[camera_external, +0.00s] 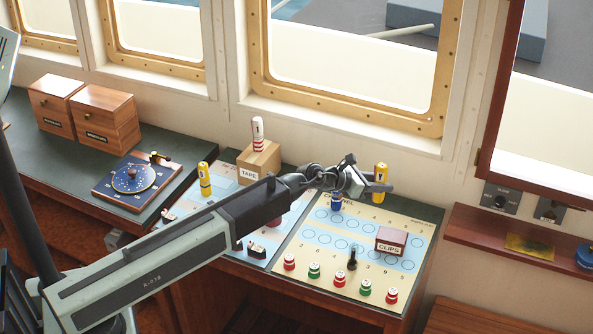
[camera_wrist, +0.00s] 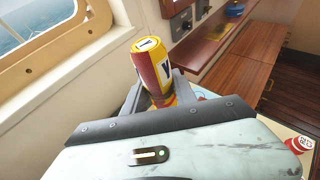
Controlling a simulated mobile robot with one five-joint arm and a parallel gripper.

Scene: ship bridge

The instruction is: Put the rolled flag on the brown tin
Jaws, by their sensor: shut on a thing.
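A rolled flag (camera_external: 380,172), a yellow upright cylinder, is between the fingers of my gripper (camera_external: 372,188) at the right end of my arm. In the wrist view the flag (camera_wrist: 151,62) shows yellow and dark red with a black letter, slightly tilted, and the jaws (camera_wrist: 160,95) close around its lower part. The brown tin (camera_external: 391,241), a small dark reddish-brown box labelled CLIPS, sits on the pale chart board below and slightly right of my gripper. Its top is bare. The tin is not visible in the wrist view.
A tan TAPE box (camera_external: 259,163) carries a white-and-red rolled flag (camera_external: 258,135). A blue piece (camera_external: 336,201) stands just below my gripper. Another yellow flag (camera_external: 205,180) stands left. Several red and green pieces (camera_external: 314,271) line the board's front. The window wall is close behind.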

